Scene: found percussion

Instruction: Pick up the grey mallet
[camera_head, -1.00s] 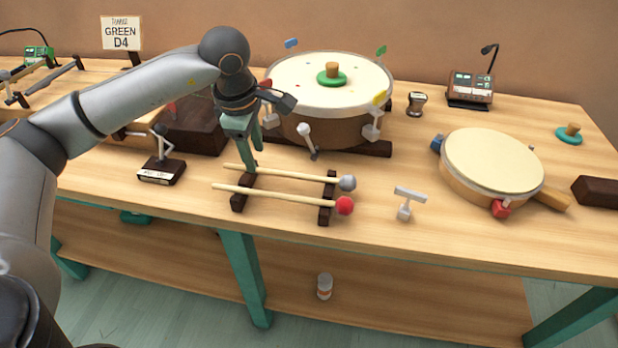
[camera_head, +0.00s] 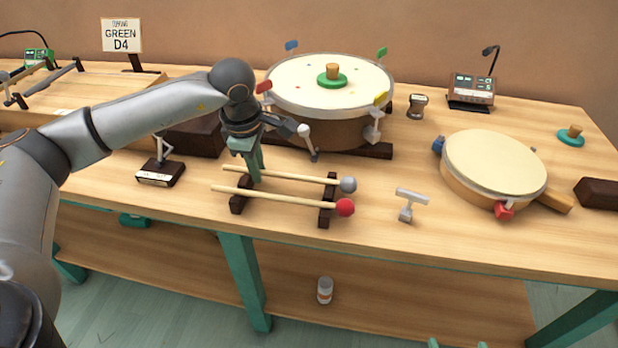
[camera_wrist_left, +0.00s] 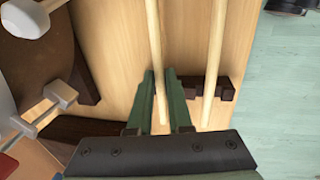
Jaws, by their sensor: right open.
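The grey mallet (camera_head: 290,174) has a pale wooden shaft and a round grey head (camera_head: 348,185). It lies across a dark two-post rest (camera_head: 326,207), behind the red-headed mallet (camera_head: 290,197). My left gripper (camera_head: 256,178) points down at the grey mallet's shaft near its headless end. In the left wrist view, its green fingers (camera_wrist_left: 160,76) stand on either side of that shaft (camera_wrist_left: 154,35), very close to it. Whether they press on it cannot be told. The tips of my right gripper (camera_head: 457,344) show at the bottom edge, apart and empty, away from the mallets.
A large drum (camera_head: 320,128) stands behind the mallets. A frame drum (camera_head: 492,165) lies to the right. A small T-shaped key (camera_head: 410,203) stands right of the rest. A small stand with a dark base (camera_head: 160,173) is at left. The front tabletop is mostly clear.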

